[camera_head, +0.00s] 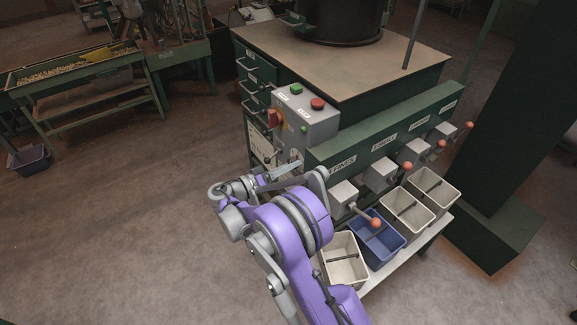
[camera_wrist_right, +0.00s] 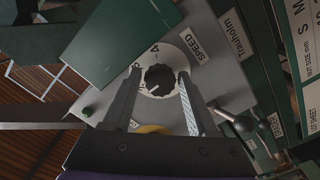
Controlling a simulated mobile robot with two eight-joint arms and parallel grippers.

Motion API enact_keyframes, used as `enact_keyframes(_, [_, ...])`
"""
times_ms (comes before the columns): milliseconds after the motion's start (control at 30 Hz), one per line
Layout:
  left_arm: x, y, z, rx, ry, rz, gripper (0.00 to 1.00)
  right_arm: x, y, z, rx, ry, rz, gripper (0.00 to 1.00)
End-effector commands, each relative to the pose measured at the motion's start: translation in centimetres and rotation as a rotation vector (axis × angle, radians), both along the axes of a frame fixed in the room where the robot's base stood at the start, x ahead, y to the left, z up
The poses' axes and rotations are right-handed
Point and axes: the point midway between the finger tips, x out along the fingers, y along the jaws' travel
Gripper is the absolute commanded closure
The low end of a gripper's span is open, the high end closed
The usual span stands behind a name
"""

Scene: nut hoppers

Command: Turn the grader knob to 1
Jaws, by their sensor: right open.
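The black grader knob (camera_wrist_right: 160,79) sits on a pale round dial (camera_wrist_right: 170,54) with a SPEED label beside it. A white mark on the knob points toward the lower left of the picture. A 4 seems to show at the dial's top; the other figures are hard to read. My right gripper (camera_wrist_right: 158,74) is open, with one finger on each side of the knob; I cannot tell whether they touch it. In the head view my right gripper (camera_head: 283,171) is by the lower part of the grey control box (camera_head: 316,124), and the knob is not clear there. My left gripper is not in view.
The control box carries a green button (camera_head: 296,89) and a red button (camera_head: 318,104). Levers with orange balls (camera_head: 376,222) stand along the green rail (camera_head: 385,134) to the right, above several bins (camera_head: 343,280). The floor to the left is open.

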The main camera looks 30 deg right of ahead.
Motion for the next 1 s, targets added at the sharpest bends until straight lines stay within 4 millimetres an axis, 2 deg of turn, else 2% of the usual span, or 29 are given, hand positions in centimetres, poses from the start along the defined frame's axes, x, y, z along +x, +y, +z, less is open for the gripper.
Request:
enact_keyframes(67, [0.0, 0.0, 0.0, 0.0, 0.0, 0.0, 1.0, 0.0, 0.0, 0.0, 0.0, 0.0, 0.0, 0.45])
enact_keyframes(367, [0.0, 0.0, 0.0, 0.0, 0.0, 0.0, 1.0, 0.0, 0.0, 0.0, 0.0, 0.0, 0.0, 0.99])
enact_keyframes(733, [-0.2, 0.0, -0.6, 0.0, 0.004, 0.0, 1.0, 0.0, 0.1, -0.1, -0.003, 0.043, 0.0, 1.0])
enact_keyframes(1000, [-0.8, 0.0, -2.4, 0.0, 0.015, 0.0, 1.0, -0.1, 0.1, -0.2, -0.017, 0.21, 0.001, 1.0])
